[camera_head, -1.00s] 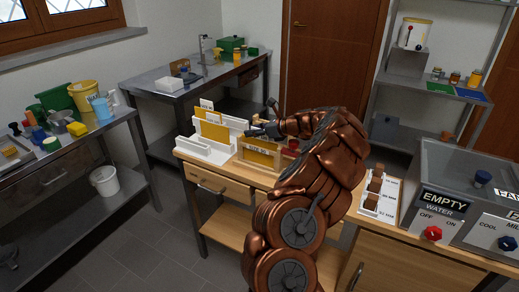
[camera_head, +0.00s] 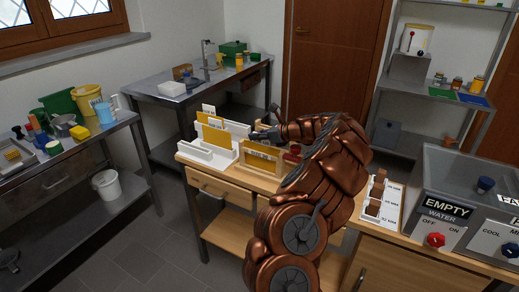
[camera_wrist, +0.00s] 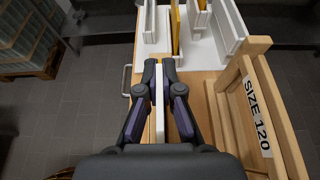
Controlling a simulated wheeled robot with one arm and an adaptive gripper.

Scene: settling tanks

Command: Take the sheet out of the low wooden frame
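The low wooden frame (camera_wrist: 262,85) carries a "SIZE 120" label and stands to the right of my gripper (camera_wrist: 160,66) in the wrist view. My gripper is above this spot in the head view. In the wrist view its fingers are closed on a thin pale strip, which looks like the sheet (camera_wrist: 159,125) seen edge-on. My arm hides the frame's right part in the head view.
A white rack (camera_head: 207,153) with upright dividers and another yellow sheet (camera_head: 214,138) stands just left of the frame. A stepped white holder with brown blocks (camera_head: 374,205) and a tank marked EMPTY (camera_head: 446,210) are to the right.

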